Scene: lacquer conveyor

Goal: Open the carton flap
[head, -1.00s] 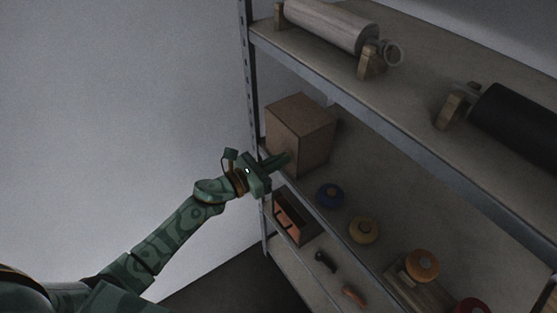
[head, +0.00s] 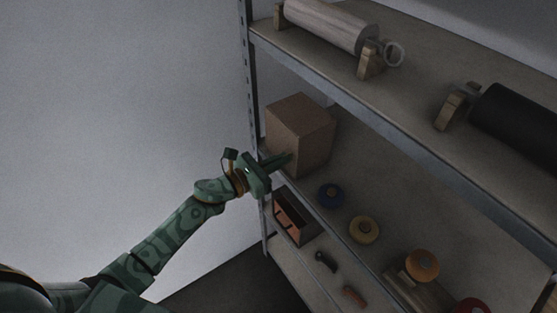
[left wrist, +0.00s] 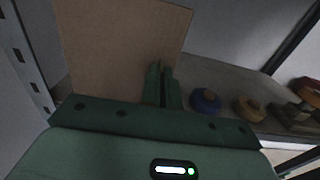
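The brown carton (head: 306,145) stands on the middle shelf at its left end, by the upright post. Its top looks closed, and I cannot make out a separate raised flap. My left gripper (head: 287,160) reaches in from the left, its fingertips at the lower part of the carton's near face. In the left wrist view, the carton's broad face (left wrist: 105,50) fills the upper left, and my left fingers (left wrist: 161,68) lie close together near its right edge. Nothing shows between them; I cannot tell if they touch the carton. My right gripper is out of view.
The metal shelf edge (head: 400,118) runs above the carton. Blue (head: 330,195), yellow (head: 364,230) and orange (head: 422,265) round items sit to the right. An open-fronted box (head: 290,218) stands below. Rollers lie on the top shelf. The space left of the post is free.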

